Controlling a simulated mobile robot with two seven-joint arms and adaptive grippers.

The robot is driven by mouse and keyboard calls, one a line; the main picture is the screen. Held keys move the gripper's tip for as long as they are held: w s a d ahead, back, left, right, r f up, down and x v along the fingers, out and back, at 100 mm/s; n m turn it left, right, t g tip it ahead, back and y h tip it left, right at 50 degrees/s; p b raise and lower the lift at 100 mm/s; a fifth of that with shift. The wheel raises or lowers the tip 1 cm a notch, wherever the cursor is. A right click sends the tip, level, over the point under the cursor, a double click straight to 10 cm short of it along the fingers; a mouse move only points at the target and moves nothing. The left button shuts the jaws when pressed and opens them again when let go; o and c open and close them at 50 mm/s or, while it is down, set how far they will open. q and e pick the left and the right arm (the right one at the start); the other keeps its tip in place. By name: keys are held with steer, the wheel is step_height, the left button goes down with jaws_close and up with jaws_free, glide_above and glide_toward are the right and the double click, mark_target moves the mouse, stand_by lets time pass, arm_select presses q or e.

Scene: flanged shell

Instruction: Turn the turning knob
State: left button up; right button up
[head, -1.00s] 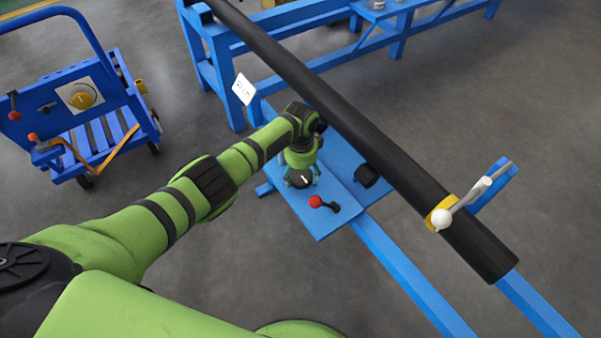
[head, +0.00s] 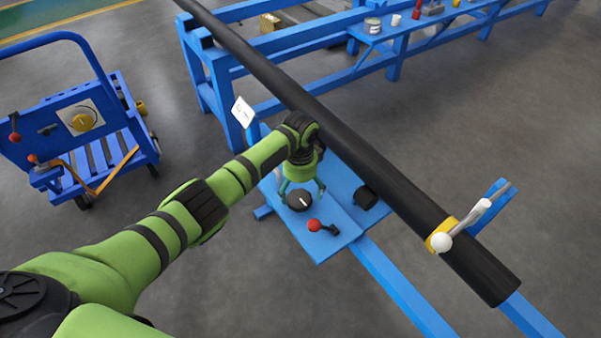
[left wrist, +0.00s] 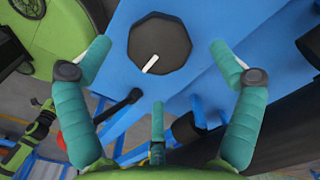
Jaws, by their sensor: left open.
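The turning knob (head: 299,200) is a black faceted disc with a white pointer line. It sits on the blue panel (head: 318,247) under my left gripper (head: 302,187) in the head view. In the left wrist view the knob (left wrist: 172,38) is at the upper middle, its white line near the lower edge. My left gripper (left wrist: 160,52) is open there, with teal fingers to the left and right of the knob and a third finger below it. Gaps show between the fingers and the knob, and nothing is held. My right gripper is not in view.
A red-tipped lever (head: 314,225) stands close to the knob, with a black cylinder (head: 366,196) to the right. A long black pipe (head: 350,150) passes diagonally beside the panel. A blue cart (head: 95,150) stands at left. Grey floor is open in front.

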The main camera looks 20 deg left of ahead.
mark_target(301, 198)
arm_select(q)
step_height(301, 198, up, 8)
steer(key=shift+r, duration=0.15)
stand_by(0.6)
